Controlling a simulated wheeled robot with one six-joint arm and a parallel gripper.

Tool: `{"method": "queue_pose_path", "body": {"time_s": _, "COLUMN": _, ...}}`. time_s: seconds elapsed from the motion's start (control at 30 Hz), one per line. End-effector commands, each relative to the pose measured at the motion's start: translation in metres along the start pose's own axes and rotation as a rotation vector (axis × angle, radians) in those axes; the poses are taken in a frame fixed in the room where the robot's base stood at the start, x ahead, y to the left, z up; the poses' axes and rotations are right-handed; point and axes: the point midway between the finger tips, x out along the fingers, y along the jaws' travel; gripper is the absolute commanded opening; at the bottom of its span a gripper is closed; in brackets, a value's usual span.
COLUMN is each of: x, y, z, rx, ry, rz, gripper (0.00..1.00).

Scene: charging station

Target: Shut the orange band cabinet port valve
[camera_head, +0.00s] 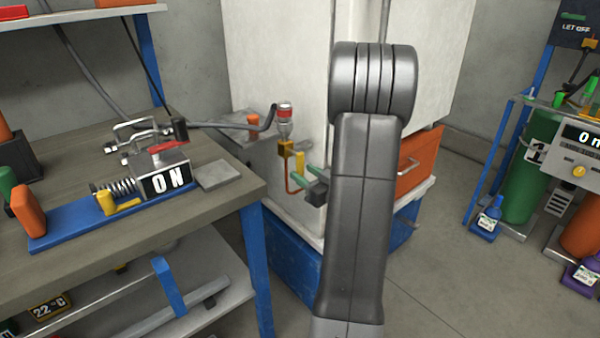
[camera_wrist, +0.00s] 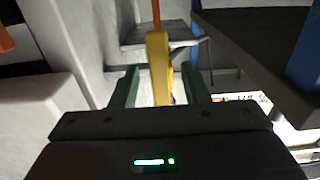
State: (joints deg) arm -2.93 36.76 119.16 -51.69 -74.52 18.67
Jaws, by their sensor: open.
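The port valve's brass body (camera_head: 285,148) sits on the side of the white cabinet, below a silver fitting with a red-orange band (camera_head: 285,112). Its yellow lever (camera_head: 300,163) hangs down beside the body. An orange pipe (camera_head: 288,182) runs below it. My gripper (camera_head: 306,181), with green fingers, is at the lever's lower end. In the wrist view, the yellow lever (camera_wrist: 158,65) stands upright between the two open fingers of my gripper (camera_wrist: 161,88), with gaps on both sides. My arm hides part of the cabinet in the head view.
A workbench (camera_head: 228,208) with an ON box (camera_head: 165,178) stands close on the left. A grey hose (camera_head: 225,126) runs from the bench to the fitting. An orange drawer box (camera_head: 416,165) lies right of my arm.

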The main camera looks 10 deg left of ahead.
Motion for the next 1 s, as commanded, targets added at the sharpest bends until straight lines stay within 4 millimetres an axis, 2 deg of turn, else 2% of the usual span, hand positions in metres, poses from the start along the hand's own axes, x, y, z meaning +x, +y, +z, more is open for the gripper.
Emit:
{"method": "queue_pose_path", "body": {"time_s": 0.1, "x": 0.016, "y": 0.0, "z": 0.001, "rx": -0.002, "ry": 0.0, "rz": -0.002, "gripper": 0.42}}
{"method": "queue_pose_path", "body": {"time_s": 0.2, "x": 0.023, "y": 0.0, "z": 0.001, "rx": -0.001, "ry": 0.001, "rz": 0.0, "gripper": 0.42}}
{"method": "queue_pose_path", "body": {"time_s": 0.57, "x": 0.027, "y": 0.0, "z": 0.0, "rx": 0.0, "ry": 0.0, "rz": 0.001, "gripper": 0.42}}
{"method": "queue_pose_path", "body": {"time_s": 0.77, "x": 0.027, "y": 0.0, "z": 0.0, "rx": 0.0, "ry": 0.0, "rz": 0.001, "gripper": 0.03}}
{"method": "queue_pose_path", "body": {"time_s": 0.8, "x": 0.027, "y": 0.0, "z": 0.0, "rx": 0.0, "ry": 0.0, "rz": 0.001, "gripper": 0.0}}
{"method": "queue_pose_path", "body": {"time_s": 1.0, "x": 0.027, "y": 0.0, "z": 0.0, "rx": 0.003, "ry": 0.0, "rz": 0.001, "gripper": 0.0}}
